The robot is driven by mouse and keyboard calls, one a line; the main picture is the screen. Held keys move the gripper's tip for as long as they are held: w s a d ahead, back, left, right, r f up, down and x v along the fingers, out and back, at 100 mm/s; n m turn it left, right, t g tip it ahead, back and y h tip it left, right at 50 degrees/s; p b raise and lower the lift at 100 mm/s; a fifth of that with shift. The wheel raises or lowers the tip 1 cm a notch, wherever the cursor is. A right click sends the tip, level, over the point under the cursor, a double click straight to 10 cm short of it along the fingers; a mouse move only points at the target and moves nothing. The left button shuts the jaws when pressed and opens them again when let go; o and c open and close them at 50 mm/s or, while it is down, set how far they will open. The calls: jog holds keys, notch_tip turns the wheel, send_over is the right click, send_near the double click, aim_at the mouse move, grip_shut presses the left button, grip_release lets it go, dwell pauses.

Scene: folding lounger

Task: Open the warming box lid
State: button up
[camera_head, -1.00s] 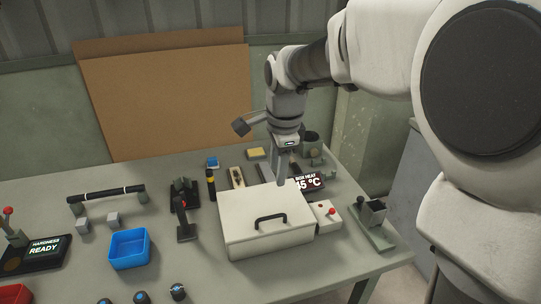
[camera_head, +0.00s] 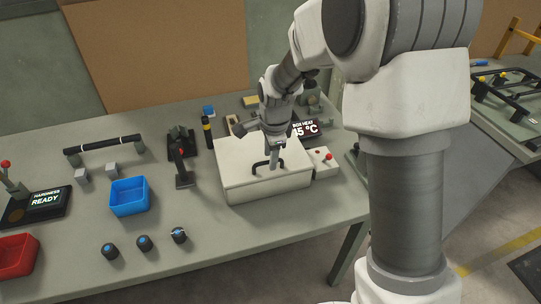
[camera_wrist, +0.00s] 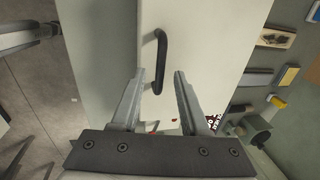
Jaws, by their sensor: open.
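The warming box (camera_head: 240,180) is a white box on the grey table, with its lid (camera_head: 235,153) shut. A dark bar handle (camera_head: 283,165) stands on the lid. My gripper (camera_head: 272,165) is over the lid right at the handle in the head view and partly covers it. In the wrist view, my gripper (camera_wrist: 159,78) is open, with its two fingers apart. I cannot tell whether a finger touches the handle.
Several dark knobs (camera_head: 144,243) lie at the front. My arm fills the right side.

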jog(key=shift+f, duration=0.2)
jog(key=shift+c, duration=0.2)
grip_shut()
dwell(1.2)
